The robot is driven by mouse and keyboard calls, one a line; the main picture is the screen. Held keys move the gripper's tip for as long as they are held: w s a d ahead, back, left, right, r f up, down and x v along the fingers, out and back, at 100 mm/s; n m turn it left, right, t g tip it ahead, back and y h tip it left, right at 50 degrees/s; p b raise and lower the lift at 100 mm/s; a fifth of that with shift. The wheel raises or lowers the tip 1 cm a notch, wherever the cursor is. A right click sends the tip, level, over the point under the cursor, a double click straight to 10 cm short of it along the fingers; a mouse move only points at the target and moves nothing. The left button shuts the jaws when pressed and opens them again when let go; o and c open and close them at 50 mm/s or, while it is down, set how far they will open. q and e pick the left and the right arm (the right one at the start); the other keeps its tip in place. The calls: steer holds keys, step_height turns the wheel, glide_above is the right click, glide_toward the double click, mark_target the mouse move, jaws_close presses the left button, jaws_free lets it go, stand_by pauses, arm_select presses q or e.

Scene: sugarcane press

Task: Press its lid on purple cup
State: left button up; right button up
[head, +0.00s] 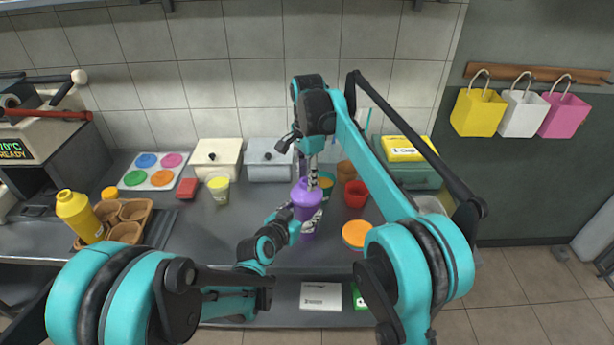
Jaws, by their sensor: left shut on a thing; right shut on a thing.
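The purple cup (304,212) stands upright near the middle of the counter. My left gripper (299,219) is shut on its side from the lower left. A purple lid (303,186) is at the top of the cup. My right gripper (312,178) comes down from above and is shut on the lid. The lid seems to be on or just over the rim; the fingers and the small size hide whether it is seated.
A red cup (355,194) and a teal cup (326,182) stand close on the right. A yellow-green cup (218,188) stands to the left. A white tray of coloured lids (134,181) lies at the left.

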steer(key=shift+f, duration=0.6)
steer(key=o, duration=1)
step_height(320, 180, up, 12)
arm_select(q)
steer(key=o, duration=1.8)
steer(key=shift+c, duration=0.2)
